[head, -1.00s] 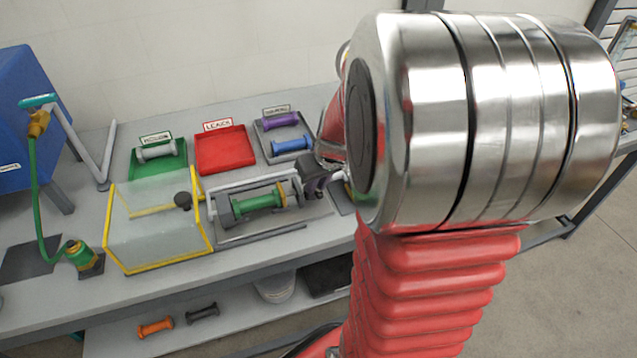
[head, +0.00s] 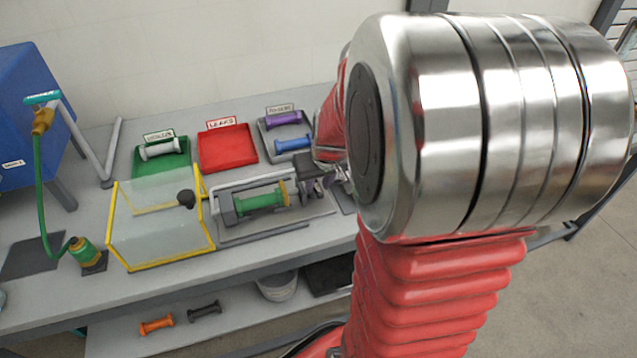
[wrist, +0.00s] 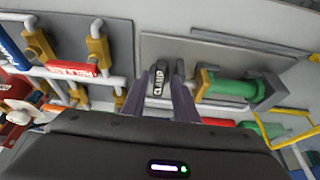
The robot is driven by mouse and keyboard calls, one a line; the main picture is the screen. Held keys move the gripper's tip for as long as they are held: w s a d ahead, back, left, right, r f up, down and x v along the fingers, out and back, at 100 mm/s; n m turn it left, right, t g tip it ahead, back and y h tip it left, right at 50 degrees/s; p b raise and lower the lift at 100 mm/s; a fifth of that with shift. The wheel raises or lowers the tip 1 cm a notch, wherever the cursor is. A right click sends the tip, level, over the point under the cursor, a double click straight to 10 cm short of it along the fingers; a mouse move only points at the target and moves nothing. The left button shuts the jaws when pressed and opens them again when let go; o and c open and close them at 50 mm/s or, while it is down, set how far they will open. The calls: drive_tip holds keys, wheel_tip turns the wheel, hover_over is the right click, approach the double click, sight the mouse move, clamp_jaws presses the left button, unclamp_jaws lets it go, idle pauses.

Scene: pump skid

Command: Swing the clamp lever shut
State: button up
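The clamp lever (wrist: 159,84) shows in the wrist view as a dark piece with a white CLAMP label. It stands between the two fingers of my gripper (wrist: 161,68). The fingers are apart, one on each side of it; I cannot tell whether they touch it. A green spool-shaped part (wrist: 230,87) lies in the grey fixture, right of the lever. In the head view the green part (head: 262,200) lies in the fixture (head: 228,211), and my gripper is at its right end, partly hidden by my arm.
Left of the fixture stands a clear, yellow-edged guard (head: 158,225) with a black knob. Green (head: 139,171), red (head: 226,148) and grey trays stand behind. In the wrist view, white pipes with brass fittings (wrist: 99,54) run close on the left.

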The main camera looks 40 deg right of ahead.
drive_tip(key=shift+o, duration=0.7)
drive_tip(key=shift+s+d+n, duration=0.1)
drive_tip(key=shift+d+n, duration=0.15)
drive_tip(key=shift+n, duration=0.45)
drive_tip(key=shift+d+n+y, duration=0.15)
drive_tip(key=shift+n+y, duration=0.25)
drive_tip(key=shift+n, duration=0.1)
drive_tip(key=d+v, duration=0.1)
drive_tip(key=v, duration=1.3)
drive_tip(key=s+a, duration=0.4)
drive_tip(key=a, duration=0.7)
drive_tip(key=s+a+n+t, duration=0.1)
drive_tip(key=s+a, duration=0.3)
drive_tip(key=a, duration=0.8)
drive_tip(key=shift+r+y, duration=0.3)
drive_tip(key=shift+r, duration=0.1)
drive_tip(key=shift+s, duration=0.1)
drive_tip(key=shift+c, duration=0.3)
